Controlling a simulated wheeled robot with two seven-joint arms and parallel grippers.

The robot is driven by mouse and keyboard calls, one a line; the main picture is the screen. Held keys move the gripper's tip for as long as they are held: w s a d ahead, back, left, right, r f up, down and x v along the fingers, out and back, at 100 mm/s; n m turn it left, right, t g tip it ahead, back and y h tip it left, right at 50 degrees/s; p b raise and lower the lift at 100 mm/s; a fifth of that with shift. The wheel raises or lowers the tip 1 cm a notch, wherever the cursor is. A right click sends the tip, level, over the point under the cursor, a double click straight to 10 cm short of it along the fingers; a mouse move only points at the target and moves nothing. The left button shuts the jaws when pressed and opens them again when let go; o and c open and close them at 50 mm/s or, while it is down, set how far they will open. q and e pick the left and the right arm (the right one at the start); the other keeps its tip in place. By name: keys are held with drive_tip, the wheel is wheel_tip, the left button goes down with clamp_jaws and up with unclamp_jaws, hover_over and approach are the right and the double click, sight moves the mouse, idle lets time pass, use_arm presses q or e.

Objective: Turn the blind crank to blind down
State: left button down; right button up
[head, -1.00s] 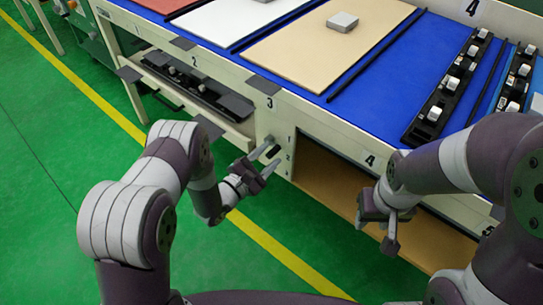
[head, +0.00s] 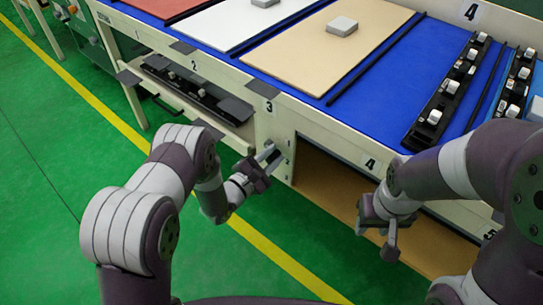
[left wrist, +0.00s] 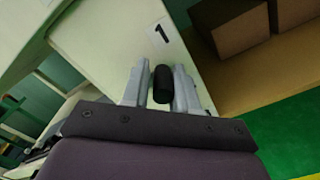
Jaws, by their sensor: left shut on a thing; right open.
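The blind crank shows as a black handle (left wrist: 162,84) between the two grey fingers in the left wrist view. It sits in front of the cream panel marked 1. My left gripper (head: 270,155) is shut on this handle at the cream post under the label 3. In the head view the fingers mostly hide the handle. My right gripper (head: 388,228) is open and empty in front of the table's lower opening, away from the crank. The blind itself cannot be made out.
The blue-topped table (head: 375,110) carries a tan board (head: 310,60) with a grey block (head: 342,26) and black racks (head: 447,95). A shelf tray (head: 185,88) is under it at left. An open brown compartment (head: 330,190) lies right of the crank. The green floor is clear.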

use_arm(q)
wheel_tip(320, 180, down, 2)
drive_tip(key=m, duration=0.3)
drive_tip(key=shift+s+m, duration=0.15)
drive_tip(key=shift+m, duration=0.15)
drive_tip(key=shift+a+f+m, duration=0.1)
drive_tip(key=shift+f+m, duration=0.2)
drive_tip(key=shift+m, duration=0.4)
drive_tip(key=shift+f+m, duration=0.25)
drive_tip(key=shift+m, duration=0.45)
drive_tip(key=c, duration=1)
unclamp_jaws()
drive_tip(key=shift+a, duration=0.1)
drive_tip(key=shift+r, duration=0.1)
